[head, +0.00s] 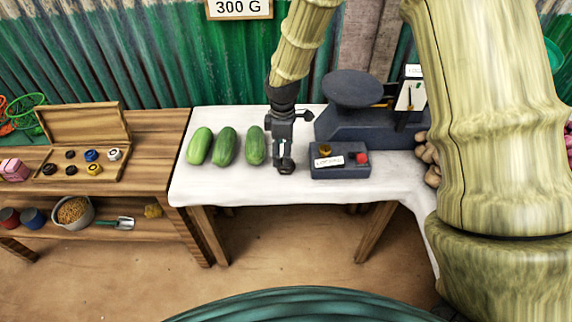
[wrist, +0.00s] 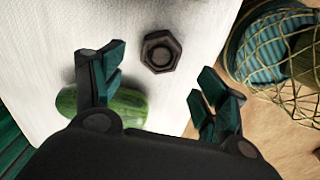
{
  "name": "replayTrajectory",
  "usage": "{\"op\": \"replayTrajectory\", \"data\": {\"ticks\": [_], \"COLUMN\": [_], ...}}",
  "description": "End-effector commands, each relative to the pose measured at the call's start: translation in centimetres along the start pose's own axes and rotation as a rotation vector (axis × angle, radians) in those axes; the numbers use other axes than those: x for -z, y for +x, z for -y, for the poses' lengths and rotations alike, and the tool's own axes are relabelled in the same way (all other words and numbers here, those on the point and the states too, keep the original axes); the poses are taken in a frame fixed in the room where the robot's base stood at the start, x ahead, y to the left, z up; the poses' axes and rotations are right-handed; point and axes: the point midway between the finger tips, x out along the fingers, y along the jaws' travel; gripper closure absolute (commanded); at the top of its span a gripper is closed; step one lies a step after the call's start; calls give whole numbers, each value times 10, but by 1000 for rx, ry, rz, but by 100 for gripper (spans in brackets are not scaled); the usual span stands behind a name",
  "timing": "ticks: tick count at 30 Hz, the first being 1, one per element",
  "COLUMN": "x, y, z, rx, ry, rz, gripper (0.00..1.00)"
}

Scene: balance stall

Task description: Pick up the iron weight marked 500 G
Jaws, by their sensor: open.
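In the wrist view a dark hexagonal iron weight (wrist: 161,51) with a hollow in its top lies on the white cloth. It sits ahead of my gripper (wrist: 160,80), between the lines of the two spread fingers and apart from both. No marking on it can be read. In the head view my gripper (head: 284,167) hangs over the front part of the white table, right of the green gourds, and is open and empty. I cannot make out the weight in the head view; the gripper may hide it.
Three green gourds (head: 226,147) lie left of my gripper; one (wrist: 132,110) is under the left finger in the wrist view. A dark box with a red button (head: 361,158) and a scale (head: 350,90) stand to the right. A wooden case (head: 130,155) holds several small weights.

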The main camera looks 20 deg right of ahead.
Motion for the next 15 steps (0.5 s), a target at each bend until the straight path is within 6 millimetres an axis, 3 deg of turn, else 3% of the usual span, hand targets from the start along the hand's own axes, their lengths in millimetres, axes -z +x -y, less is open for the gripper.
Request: {"op": "replayTrajectory", "data": {"ticks": [15], "x": [-9], "y": [48], "z": [-1], "rx": [1], "ry": [2], "rz": [1], "gripper": [27]}}
